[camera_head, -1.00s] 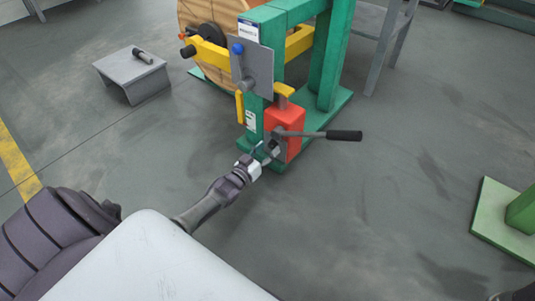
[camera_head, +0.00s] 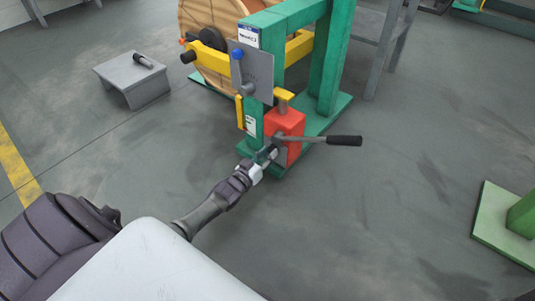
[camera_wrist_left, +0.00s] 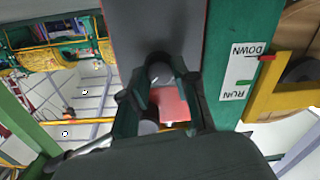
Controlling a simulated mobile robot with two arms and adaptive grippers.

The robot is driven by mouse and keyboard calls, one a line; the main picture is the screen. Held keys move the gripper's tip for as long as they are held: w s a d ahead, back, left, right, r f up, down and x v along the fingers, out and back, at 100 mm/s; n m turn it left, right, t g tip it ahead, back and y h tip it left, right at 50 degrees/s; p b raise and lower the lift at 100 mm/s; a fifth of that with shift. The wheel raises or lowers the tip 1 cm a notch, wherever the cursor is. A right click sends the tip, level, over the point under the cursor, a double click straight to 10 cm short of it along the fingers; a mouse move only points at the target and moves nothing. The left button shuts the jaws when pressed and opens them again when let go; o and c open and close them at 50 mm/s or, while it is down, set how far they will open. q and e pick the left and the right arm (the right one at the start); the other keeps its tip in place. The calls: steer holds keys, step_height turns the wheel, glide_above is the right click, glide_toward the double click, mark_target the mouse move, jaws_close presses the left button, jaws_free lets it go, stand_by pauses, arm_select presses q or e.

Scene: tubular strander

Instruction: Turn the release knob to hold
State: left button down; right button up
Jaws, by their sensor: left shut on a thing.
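A red pump block (camera_head: 287,130) stands at the foot of the green frame post (camera_head: 276,45), with a long black-handled lever (camera_head: 343,140) sticking out to the right. My left gripper (camera_head: 268,154) is at the lower left side of the red block. In the left wrist view, its two fingers (camera_wrist_left: 160,88) are shut on a small dark rounded part, which looks like the release knob (camera_wrist_left: 160,70). The fingers hide much of it, and its setting cannot be read. The red block (camera_wrist_left: 170,104) shows between the fingers. My right gripper is not in view.
A grey plate with a blue-tipped handle (camera_head: 252,68) is on the post above the block. A RUN/DOWN label (camera_wrist_left: 239,72) is on the post. A wooden reel (camera_head: 200,18) stands behind, a grey stool (camera_head: 132,80) to the left.

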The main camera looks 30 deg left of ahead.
arm_select(q)
steer(key=n+p, duration=0.1)
steer(key=n, duration=0.2)
steer(key=shift+a, duration=0.1)
steer(key=n, duration=0.4)
steer(key=shift+n, duration=0.3)
steer(key=n, duration=0.4)
steer(key=shift+f, duration=0.1)
steer(key=n+b, duration=0.1)
steer(key=n, duration=0.4)
steer(key=shift+h+b, duration=0.3)
steer(key=shift+n, duration=0.4)
steer(key=c, duration=0.9)
jaws_free()
steer(key=shift+o, duration=0.2)
